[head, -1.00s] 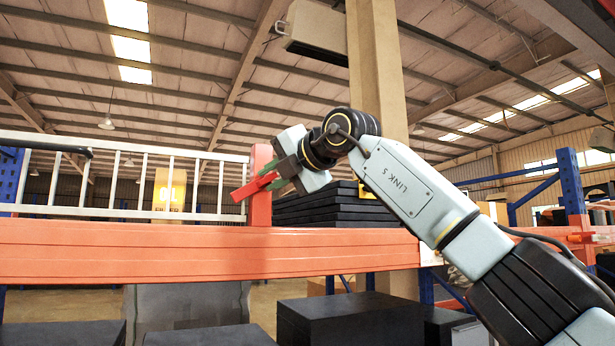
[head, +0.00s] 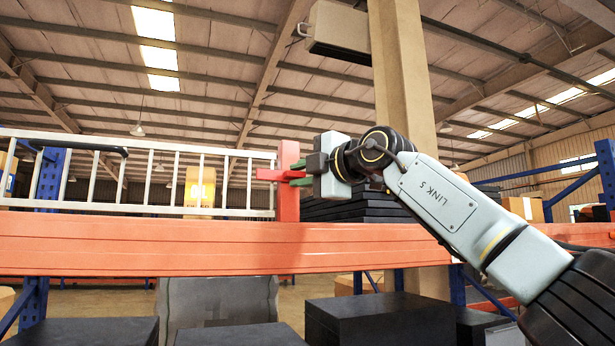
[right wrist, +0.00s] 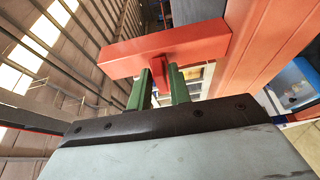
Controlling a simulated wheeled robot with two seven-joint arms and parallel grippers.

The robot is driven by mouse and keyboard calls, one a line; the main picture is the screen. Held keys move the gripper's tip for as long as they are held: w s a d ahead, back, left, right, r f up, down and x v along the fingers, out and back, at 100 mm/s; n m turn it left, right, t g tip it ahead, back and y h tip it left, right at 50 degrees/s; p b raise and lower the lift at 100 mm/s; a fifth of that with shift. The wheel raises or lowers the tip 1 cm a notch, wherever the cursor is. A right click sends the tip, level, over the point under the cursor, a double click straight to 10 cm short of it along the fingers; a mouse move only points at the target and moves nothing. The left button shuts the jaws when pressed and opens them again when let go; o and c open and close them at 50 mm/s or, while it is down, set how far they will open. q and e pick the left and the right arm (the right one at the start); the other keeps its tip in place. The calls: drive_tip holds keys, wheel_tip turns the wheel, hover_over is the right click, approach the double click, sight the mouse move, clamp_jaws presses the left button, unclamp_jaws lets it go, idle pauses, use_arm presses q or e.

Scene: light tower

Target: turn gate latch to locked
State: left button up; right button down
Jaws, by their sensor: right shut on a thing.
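The gate latch (head: 265,175) is a red bar at an orange-red post (head: 289,203) beside the white-railed gate (head: 218,183). In the head view the latch lies about level, its left part reaching over the gate's right end. My right gripper (head: 298,175) is to the right of the post, its green fingers pointing left at the latch. In the right wrist view my right gripper (right wrist: 161,78) is shut on the latch's red handle (right wrist: 160,66), in front of the post (right wrist: 190,47). The fingers partly hide the handle. My left gripper is not in view.
A wide orange beam (head: 180,245) runs below the gate and post. Dark stacked slabs (head: 350,208) sit behind my right gripper. Black boxes (head: 380,320) stand below the beam. A tan column (head: 400,80) rises behind my right arm. Space above the gate is clear.

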idle(0.3)
drive_tip(key=c, duration=1.5)
unclamp_jaws()
drive_tip(key=shift+d, duration=0.1)
drive_tip(key=shift+s, duration=0.1)
drive_tip(key=shift+s+d+b, duration=0.1)
drive_tip(key=shift+d+b, duration=0.05)
drive_tip(key=shift+b, duration=0.2)
drive_tip(key=b+v, duration=0.8)
drive_tip(key=v, duration=0.5)
